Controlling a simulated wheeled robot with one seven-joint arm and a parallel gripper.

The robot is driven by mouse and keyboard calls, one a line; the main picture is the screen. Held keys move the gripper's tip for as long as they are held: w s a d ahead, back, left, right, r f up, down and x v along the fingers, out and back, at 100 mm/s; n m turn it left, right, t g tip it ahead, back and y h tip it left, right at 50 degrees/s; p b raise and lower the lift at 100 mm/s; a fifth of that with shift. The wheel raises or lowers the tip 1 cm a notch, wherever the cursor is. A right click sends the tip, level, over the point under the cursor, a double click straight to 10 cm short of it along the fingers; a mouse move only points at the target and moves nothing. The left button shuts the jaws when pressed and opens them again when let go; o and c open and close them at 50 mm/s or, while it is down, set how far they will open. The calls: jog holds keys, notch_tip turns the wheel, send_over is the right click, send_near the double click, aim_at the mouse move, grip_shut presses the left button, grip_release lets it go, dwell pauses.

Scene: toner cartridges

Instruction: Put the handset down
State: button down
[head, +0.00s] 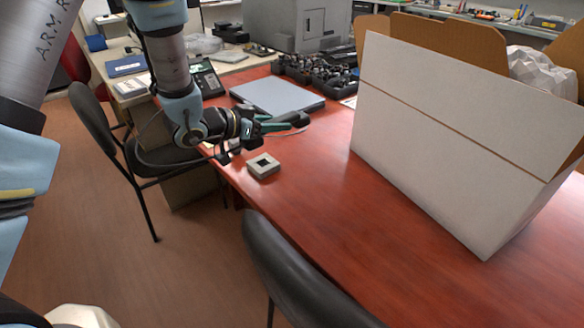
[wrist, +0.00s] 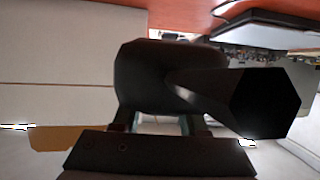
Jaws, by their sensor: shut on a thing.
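My gripper (head: 262,124) is out over the near-left part of the red table (head: 330,185), shut on the dark handset (head: 291,117). In the head view the handset sticks out to the right of the fingers, and my gripper hides part of it. In the wrist view the black handset (wrist: 270,103) fills the middle, with one thick end pointing right, and the fingers are mostly hidden by it. The handset looks held above the table; the exact gap is hard to tell. A dark desk phone (head: 207,82) stands behind my arm, partly hidden.
A small beige square block (head: 263,168) sits on the table just below my gripper. A flat grey slab (head: 277,97) and a black tray of small parts (head: 318,78) lie behind. A large white open carton (head: 450,140) stands right. Black chairs (head: 295,275) border the table's near side.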

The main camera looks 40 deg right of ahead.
jog(key=f+p, duration=0.1)
jog(key=f, duration=0.8)
jog(key=shift+d+f+p, duration=0.2)
jog(key=shift+f+p, duration=0.1)
jog(key=shift+p, duration=0.05)
jog(key=shift+f, duration=0.15)
jog(key=shift+f+b, duration=0.55)
jog(key=shift+f, duration=0.1)
jog(key=shift+c, duration=2.2)
grip_release()
jog(key=shift+r, duration=0.15)
